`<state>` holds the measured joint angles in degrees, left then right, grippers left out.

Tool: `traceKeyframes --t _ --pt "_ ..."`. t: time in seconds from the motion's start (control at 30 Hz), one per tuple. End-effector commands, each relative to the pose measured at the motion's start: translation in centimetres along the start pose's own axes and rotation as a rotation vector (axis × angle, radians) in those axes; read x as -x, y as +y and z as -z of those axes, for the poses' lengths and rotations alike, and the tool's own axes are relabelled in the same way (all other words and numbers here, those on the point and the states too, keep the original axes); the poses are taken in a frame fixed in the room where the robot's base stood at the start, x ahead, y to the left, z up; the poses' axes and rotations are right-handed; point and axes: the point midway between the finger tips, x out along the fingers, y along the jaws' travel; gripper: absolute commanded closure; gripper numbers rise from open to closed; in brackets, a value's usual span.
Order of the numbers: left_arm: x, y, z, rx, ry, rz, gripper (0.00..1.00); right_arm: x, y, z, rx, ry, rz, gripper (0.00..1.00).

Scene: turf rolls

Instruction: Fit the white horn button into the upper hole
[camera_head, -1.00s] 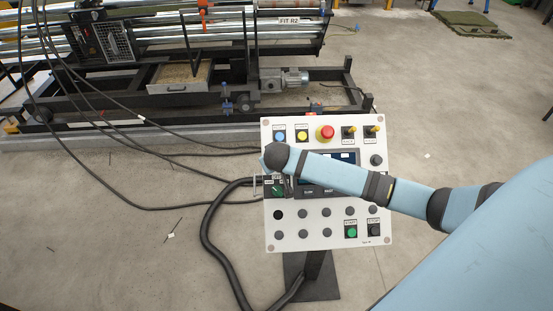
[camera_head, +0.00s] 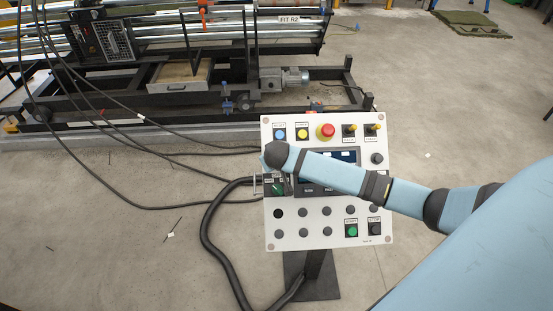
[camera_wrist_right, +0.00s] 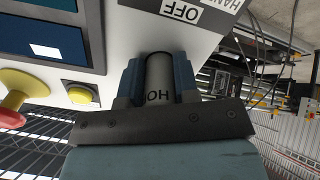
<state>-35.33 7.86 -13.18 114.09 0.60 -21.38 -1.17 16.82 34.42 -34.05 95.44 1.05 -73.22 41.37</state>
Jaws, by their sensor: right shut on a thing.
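The white horn button (camera_wrist_right: 159,80) is a pale cylinder with the black letters "HO" showing on its side. My right gripper (camera_wrist_right: 158,72) is shut on it, one finger on each side, in the right wrist view. The button's far end is close to the white control panel (camera_wrist_right: 125,30), beside the "OFF" label; I cannot tell whether it touches. A dark open hole (camera_head: 278,213) shows lower on the panel (camera_head: 345,238); the upper hole is not visible. My left gripper is out of view.
A roller machine (camera_head: 180,85) stands behind.

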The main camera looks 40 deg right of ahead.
Motion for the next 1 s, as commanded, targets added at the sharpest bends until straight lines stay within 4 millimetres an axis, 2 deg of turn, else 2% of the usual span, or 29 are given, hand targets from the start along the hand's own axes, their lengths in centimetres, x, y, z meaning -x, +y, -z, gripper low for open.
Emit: traceKeyframes --t 0.03,0.07,0.17,0.2,0.57,0.67,1.0 --pt "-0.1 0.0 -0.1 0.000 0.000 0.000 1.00 -0.2 0.0 0.0 0.000 0.000 0.000 0.99" --pt "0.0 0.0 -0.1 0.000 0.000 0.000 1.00 -0.1 0.0 0.0 0.000 0.001 0.000 0.67" --pt "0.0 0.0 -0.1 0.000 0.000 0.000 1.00 -0.1 0.0 0.0 0.000 0.000 0.000 0.44" --pt "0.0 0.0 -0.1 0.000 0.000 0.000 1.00 -0.1 0.0 0.0 0.000 0.000 0.000 0.42" --pt "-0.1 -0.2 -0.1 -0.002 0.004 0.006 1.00 0.3 -0.1 0.0 0.000 0.001 0.001 0.42" --pt "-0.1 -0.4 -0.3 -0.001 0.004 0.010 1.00 1.8 -0.1 0.0 0.000 0.002 0.002 0.42" --pt "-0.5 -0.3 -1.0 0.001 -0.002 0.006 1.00 9.5 -0.1 0.0 0.000 0.003 0.003 0.42"
